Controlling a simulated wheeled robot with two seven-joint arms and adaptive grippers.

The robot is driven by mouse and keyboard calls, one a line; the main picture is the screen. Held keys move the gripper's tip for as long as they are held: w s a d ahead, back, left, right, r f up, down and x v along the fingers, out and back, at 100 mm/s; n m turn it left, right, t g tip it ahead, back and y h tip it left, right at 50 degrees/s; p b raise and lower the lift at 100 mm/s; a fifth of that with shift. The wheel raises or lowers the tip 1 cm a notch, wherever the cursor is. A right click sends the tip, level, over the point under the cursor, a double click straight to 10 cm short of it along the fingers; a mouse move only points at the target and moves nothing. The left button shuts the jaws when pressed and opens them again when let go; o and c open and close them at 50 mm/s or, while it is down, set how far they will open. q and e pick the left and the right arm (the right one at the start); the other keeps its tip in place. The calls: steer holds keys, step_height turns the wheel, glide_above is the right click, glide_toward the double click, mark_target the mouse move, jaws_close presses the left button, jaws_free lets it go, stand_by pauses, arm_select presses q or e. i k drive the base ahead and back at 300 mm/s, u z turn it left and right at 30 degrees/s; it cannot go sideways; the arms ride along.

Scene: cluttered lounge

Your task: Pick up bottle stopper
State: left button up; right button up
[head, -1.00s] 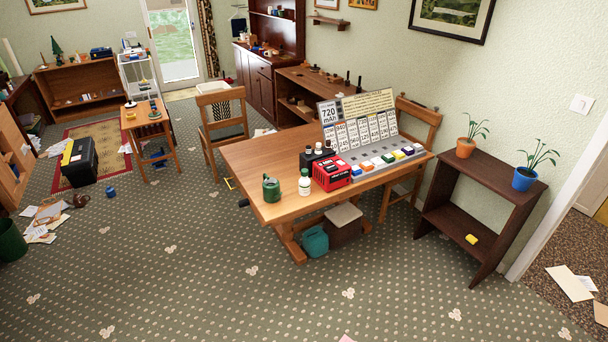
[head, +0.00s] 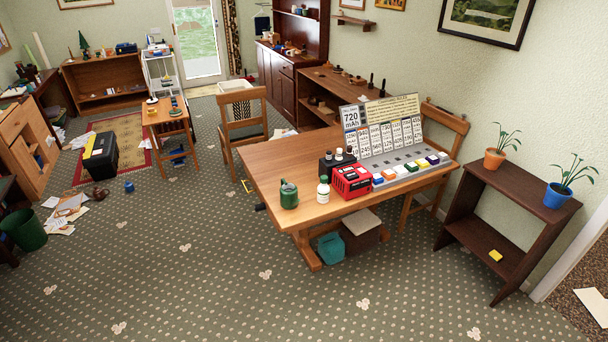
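I cannot make out a bottle stopper for certain at this size. Small dark bottles with white tops stand in a black holder (head: 331,167) behind a red box (head: 352,181). Several small dark upright items (head: 371,83) stand on the low brown shelf unit (head: 318,90) by the back wall. Neither of my grippers is in view.
Chairs (head: 242,122), a dark shelf (head: 515,197) with potted plants, a black toolbox (head: 100,155), a green bin (head: 24,229) and scattered papers (head: 66,209) stand around. The patterned carpet in front is clear.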

mark_target(324, 179)
steer(key=u, duration=0.6)
steer(key=i, duration=1.3)
steer(key=u, duration=0.25)
